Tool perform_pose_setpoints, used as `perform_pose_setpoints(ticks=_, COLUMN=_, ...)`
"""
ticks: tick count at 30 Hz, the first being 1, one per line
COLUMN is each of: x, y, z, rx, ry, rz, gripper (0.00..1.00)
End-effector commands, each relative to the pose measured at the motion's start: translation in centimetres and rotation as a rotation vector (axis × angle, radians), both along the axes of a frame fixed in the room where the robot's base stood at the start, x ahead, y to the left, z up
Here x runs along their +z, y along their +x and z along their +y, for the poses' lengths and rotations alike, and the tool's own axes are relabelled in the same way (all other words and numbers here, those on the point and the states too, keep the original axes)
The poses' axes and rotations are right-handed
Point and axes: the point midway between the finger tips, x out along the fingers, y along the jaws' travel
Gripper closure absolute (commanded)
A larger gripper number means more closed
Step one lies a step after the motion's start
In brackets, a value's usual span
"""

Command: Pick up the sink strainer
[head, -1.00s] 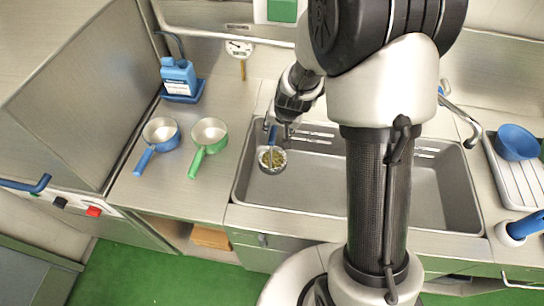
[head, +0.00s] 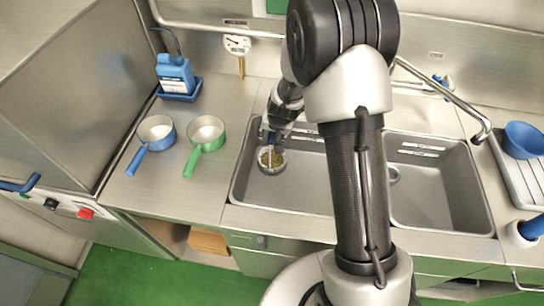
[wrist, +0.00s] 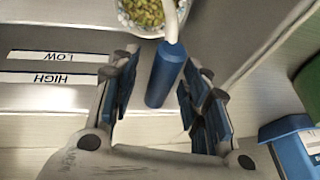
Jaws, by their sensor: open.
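The sink strainer is a small round basket (head: 272,160) full of green bits, in the left part of the sink in the head view. In the wrist view its white rim and green contents (wrist: 147,14) show at the top, cut off by the frame. Its blue handle (wrist: 165,76) points toward my gripper. My gripper (wrist: 156,82) is open, with one blue-padded finger on each side of the handle. I see gaps between the handle and both fingers. In the head view my gripper (head: 272,128) is just behind the basket and hides most of the handle.
The steel sink (head: 232,190) has two basins, and my arm covers its middle. A blue pan (head: 157,130) and a green pan (head: 207,130) stand on the counter to the left. A blue bottle (head: 175,75) stands behind them. A blue bowl (head: 522,140) is at far right.

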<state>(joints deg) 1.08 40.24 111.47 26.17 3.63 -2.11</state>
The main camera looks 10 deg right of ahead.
Motion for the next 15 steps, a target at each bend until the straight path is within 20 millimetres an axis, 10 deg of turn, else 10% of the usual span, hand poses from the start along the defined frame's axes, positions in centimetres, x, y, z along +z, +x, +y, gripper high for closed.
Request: perform_pose_setpoints(ticks=15, x=0.05, y=-0.04, z=-0.01, rx=0.000, ry=0.000, rz=0.000, gripper=0.87)
